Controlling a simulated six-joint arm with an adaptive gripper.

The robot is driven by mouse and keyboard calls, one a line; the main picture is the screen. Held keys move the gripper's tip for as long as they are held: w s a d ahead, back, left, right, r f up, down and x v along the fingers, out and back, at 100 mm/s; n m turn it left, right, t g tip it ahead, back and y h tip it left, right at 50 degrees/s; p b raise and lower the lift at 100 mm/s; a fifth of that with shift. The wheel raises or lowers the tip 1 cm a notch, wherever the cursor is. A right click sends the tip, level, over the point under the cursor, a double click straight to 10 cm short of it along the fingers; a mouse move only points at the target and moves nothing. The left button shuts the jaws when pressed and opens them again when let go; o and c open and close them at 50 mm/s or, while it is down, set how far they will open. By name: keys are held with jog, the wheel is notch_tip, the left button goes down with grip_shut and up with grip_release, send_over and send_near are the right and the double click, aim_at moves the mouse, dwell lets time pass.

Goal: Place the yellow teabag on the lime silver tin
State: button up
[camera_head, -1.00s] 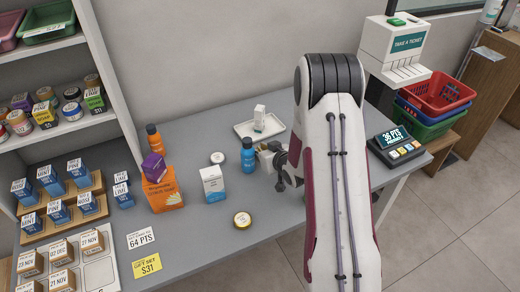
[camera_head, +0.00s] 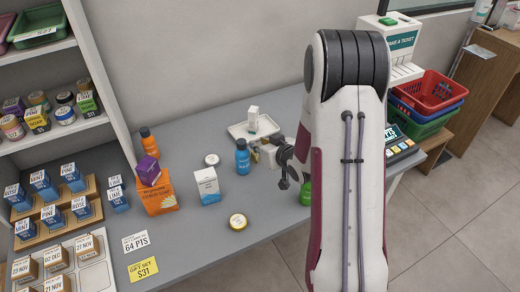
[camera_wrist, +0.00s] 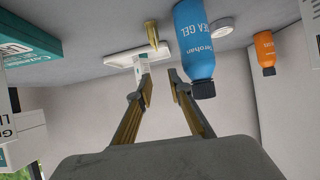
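I cannot make out a yellow teabag for certain. A small narrow yellow-gold thing (camera_wrist: 152,34) stands in front of the white tray in the wrist view. A small yellowish patch (camera_head: 255,157) shows left of my gripper in the head view. A small round silver-white tin (camera_head: 211,160) sits on the counter left of the blue bottle. A gold-rimmed tin (camera_head: 238,221) is nearer the front edge. Neither label is readable. My gripper (camera_wrist: 161,82) is open, with nothing between its fingers. In the head view, its dark parts show at the arm's left edge.
A blue bottle (camera_head: 243,159) stands close left of my gripper. A white tray (camera_head: 240,131) with a small white box is behind. An orange box (camera_head: 158,197), white-blue box (camera_head: 207,186) and orange bottle (camera_head: 149,142) stand left. A green item (camera_head: 306,193) is partly behind my arm.

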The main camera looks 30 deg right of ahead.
notch_tip(320, 180, up, 3)
jog(key=shift+f, duration=0.1)
dwell(0.3)
dwell(0.6)
jog(key=s+a+r+g+h, duration=0.2)
jog(key=s+a+r+g, duration=0.35)
jog(key=s+r, duration=0.9)
jog(key=s+a+r, duration=0.1)
jog(key=s+a, duration=0.2)
jog(key=s, duration=0.4)
jog(key=s+a+r+y, duration=0.1)
jog(key=s+a, duration=0.3)
jog(key=s, duration=0.2)
jog(key=s+a+r+g+y, duration=0.1)
jog(key=s+a, duration=0.3)
jog(key=s, duration=0.3)
jog(key=shift+s+a+r, duration=0.15)
jog(key=shift+s+a, duration=0.1)
jog(key=shift+s, duration=0.05)
